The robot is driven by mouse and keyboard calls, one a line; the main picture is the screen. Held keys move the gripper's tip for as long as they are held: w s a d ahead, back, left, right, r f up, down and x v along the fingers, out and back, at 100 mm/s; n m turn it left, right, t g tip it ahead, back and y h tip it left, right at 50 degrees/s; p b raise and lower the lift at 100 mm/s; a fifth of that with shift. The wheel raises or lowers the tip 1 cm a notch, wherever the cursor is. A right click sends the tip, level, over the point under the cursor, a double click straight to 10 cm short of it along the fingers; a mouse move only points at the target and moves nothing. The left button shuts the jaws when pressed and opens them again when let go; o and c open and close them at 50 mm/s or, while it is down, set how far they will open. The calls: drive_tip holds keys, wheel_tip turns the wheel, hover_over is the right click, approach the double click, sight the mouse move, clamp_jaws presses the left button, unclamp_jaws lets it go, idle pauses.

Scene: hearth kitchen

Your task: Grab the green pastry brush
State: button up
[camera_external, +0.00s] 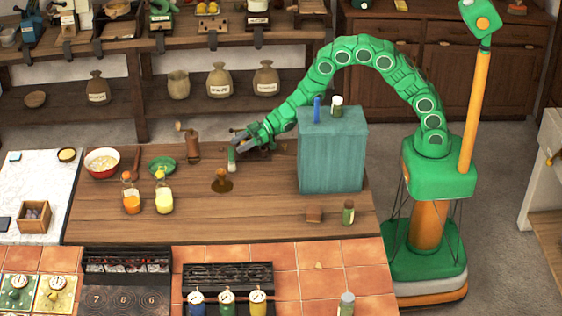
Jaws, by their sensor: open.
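I cannot single out the green pastry brush with certainty in the external view. A small upright item with a pale body and a greenish upper part (232,162) stands on the wooden counter (130,225), right by my gripper. It is too small to tell if it is the brush. My gripper (238,142) is open, low over the back of the counter, with its fingers pointing left. The fingers are just above and beside this item; I cannot tell if they touch it. Part of the counter behind my arm is hidden.
A large teal box (332,160) stands right of my gripper, with a blue item (317,110) and a small jar (337,106) on top. The counter's front middle is mostly clear.

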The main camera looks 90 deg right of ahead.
sight(231, 148)
drive_tip(key=shift+x, duration=2.25)
clamp_jaws()
